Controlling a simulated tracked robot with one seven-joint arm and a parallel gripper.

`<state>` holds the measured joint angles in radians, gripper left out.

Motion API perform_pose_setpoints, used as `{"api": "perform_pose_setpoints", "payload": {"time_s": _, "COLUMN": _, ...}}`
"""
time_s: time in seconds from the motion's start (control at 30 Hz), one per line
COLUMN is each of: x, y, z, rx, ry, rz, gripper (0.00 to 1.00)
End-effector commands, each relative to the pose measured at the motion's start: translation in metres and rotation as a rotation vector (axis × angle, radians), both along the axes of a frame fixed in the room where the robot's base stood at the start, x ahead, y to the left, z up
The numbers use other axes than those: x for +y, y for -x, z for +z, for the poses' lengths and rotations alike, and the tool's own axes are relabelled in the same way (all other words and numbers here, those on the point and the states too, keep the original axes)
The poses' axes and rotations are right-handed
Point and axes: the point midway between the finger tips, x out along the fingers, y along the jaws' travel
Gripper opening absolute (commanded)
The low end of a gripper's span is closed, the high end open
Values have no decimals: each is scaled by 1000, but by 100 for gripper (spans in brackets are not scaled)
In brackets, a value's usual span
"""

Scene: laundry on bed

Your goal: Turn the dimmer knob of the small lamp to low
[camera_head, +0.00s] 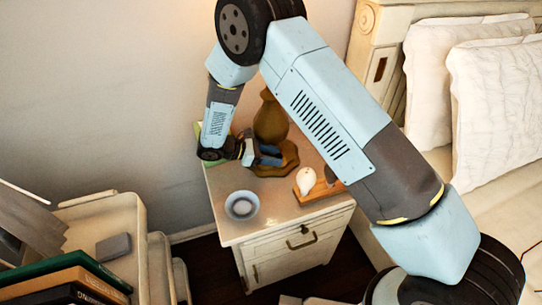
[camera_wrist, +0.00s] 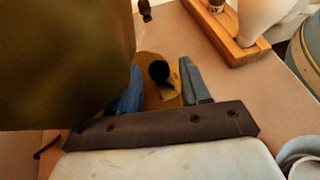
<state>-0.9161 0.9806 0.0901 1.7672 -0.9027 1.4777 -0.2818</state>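The small lamp (camera_head: 271,122) has a brown, vase-like body and stands on the nightstand. In the wrist view its body (camera_wrist: 62,60) fills the upper left. A dark round knob (camera_wrist: 159,72) sits on the lamp's golden-brown base (camera_wrist: 150,62). My gripper (camera_wrist: 160,82) is open, with one blue finger on each side of the knob and a visible gap to both. In the head view my gripper (camera_head: 270,155) is low beside the lamp's base, and I cannot make out the knob there.
The nightstand top (camera_head: 275,215) also holds a pale bowl (camera_head: 242,205) and a wooden tray (camera_head: 322,190) with a white item on it. A bed with white pillows (camera_head: 490,95) stands at right. A cart with books (camera_head: 65,280) is at lower left.

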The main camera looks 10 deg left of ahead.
Motion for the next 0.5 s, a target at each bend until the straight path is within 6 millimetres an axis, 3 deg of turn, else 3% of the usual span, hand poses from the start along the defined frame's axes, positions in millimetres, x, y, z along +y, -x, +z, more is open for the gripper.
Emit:
{"api": "perform_pose_setpoints", "payload": {"time_s": 0.33, "x": 4, "y": 1, "z": 2, "rx": -1, "ry": -3, "rz": 2, "gripper": 49}}
{"api": "perform_pose_setpoints", "payload": {"time_s": 0.5, "x": 22, "y": 7, "z": 9, "rx": -2, "ry": -4, "rz": 4, "gripper": 49}}
